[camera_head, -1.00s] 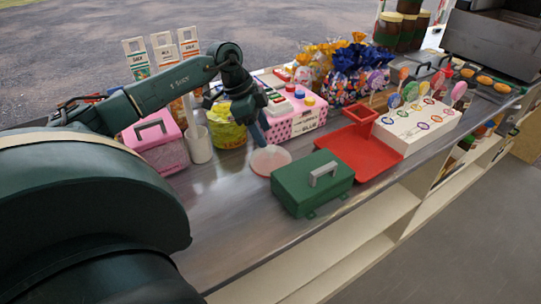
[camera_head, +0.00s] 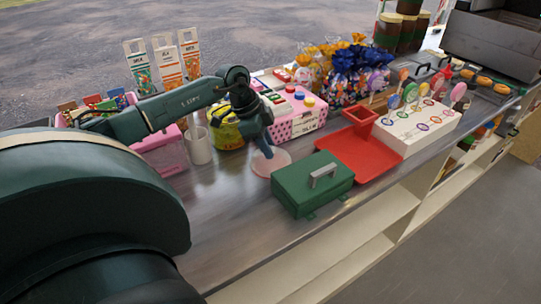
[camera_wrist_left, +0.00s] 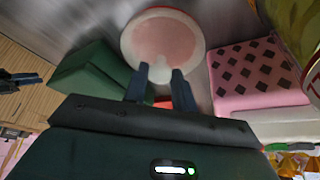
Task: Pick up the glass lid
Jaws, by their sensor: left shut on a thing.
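The glass lid (camera_head: 281,163) is a pale, round, see-through disc with a pinkish middle, low at the counter beside the green box. My left gripper (camera_head: 267,153) comes down on it from above. In the left wrist view the lid (camera_wrist_left: 163,36) lies just beyond the fingers, its pale knob between the tips. The left gripper (camera_wrist_left: 160,82) is shut on this knob. Whether the lid touches the counter is hard to tell. My right gripper is not in view.
A green box with a handle (camera_head: 300,188) stands close on the right. A pink dotted box (camera_head: 284,129), a yellow-green tub (camera_head: 225,136) and a white cup (camera_head: 199,148) stand behind. A red tray (camera_head: 358,155) lies further right. The counter (camera_head: 228,212) in front is clear.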

